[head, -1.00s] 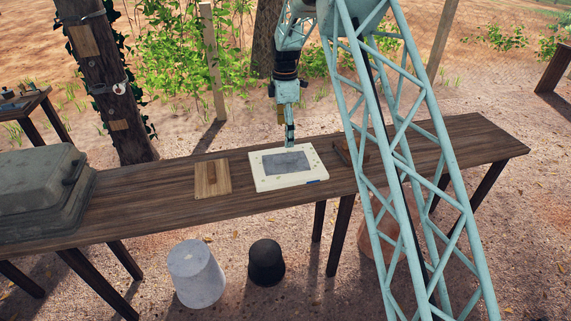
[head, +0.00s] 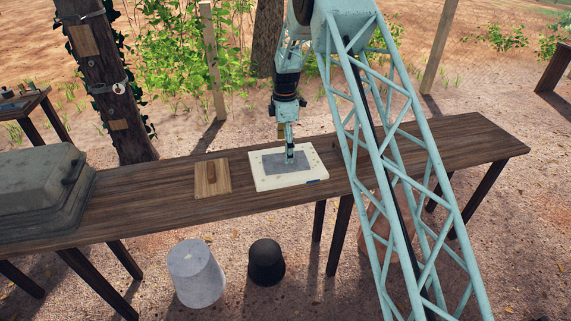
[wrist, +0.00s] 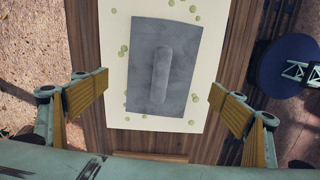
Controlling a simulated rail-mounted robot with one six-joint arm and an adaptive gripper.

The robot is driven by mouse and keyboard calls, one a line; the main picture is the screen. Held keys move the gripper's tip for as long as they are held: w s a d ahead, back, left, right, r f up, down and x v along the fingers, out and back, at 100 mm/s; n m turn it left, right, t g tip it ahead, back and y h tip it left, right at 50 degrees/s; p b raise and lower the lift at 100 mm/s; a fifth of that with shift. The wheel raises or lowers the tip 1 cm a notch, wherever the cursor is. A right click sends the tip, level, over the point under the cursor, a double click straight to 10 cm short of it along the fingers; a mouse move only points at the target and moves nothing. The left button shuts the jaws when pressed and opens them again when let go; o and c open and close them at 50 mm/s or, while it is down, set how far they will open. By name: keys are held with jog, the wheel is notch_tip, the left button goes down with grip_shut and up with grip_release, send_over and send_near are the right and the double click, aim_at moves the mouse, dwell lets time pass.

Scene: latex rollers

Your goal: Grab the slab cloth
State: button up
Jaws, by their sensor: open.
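The slab cloth (head: 271,163) looks like a flat grey rectangle with a rounded raised ridge along its middle. It lies on a pale board on the table. In the wrist view the cloth (wrist: 185,55) fills the upper middle, its ridge running up and down the picture. My gripper (head: 289,160) hangs over the cloth, pointing down and partly hiding it. In the wrist view my gripper (wrist: 159,90) has its fingers wide apart, one on each side of the cloth, with nothing between them held. Whether the fingertips touch the board cannot be told.
The pale board (head: 308,165) has green spots near its rim. A wooden board with a brown handle (head: 203,188) lies left of it on the long table (head: 440,150). A grey lidded case (head: 40,185) stands at the table's left end. Buckets (head: 196,270) stand on the ground in front.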

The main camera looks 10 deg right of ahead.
jog(key=shift+f, duration=0.3)
jog(key=shift+d+f, duration=0.1)
jog(key=shift+f, duration=2.5)
jog(key=c, duration=1)
jog(key=shift+r, duration=0.2)
jog(key=shift+s+r, duration=0.1)
jog(key=shift+r, duration=1.55)
jog(key=s, duration=0.5)
jog(key=s+r, duration=0.1)
jog(key=s, duration=1)
jog(key=shift+r+b, duration=0.2)
jog(key=shift+b, duration=0.15)
